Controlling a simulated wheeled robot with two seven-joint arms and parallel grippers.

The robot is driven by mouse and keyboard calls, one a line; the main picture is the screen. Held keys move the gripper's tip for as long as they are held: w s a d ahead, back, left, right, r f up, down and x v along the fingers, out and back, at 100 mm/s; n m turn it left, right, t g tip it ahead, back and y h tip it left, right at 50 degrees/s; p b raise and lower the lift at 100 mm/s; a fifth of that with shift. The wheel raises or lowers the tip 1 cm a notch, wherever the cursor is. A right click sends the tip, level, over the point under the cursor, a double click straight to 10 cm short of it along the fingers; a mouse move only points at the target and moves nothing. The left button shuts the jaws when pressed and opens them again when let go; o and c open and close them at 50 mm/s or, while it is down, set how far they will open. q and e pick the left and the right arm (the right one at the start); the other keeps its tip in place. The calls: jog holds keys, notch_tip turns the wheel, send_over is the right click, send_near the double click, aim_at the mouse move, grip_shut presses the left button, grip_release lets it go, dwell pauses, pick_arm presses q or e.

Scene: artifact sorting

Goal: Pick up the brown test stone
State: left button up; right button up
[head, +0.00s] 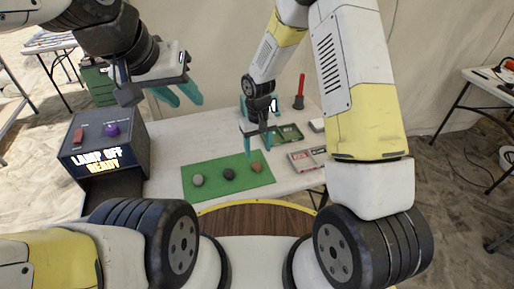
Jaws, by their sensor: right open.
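The brown test stone (257,166) lies at the right end of a green mat (212,188) on the white table. A dark stone (229,174) and a grey stone (198,180) lie to its left on the same mat. My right gripper (258,150) is open and empty, pointing down just above and behind the brown stone, with its teal fingers apart. My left gripper (189,102) is held high at the upper left, away from the stones. Its teal fingers are apart with nothing between them.
A green tray (290,134), a sectioned case (306,159) and a red-handled tool (300,92) are to the right and back. Bare table (160,160) lies left of the mat.

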aim_at(256, 164)
jog(key=f, duration=0.7)
jog(key=shift+w+a, duration=0.1)
jog(key=shift+a, duration=0.2)
jog(key=shift+r, duration=0.1)
grip_shut()
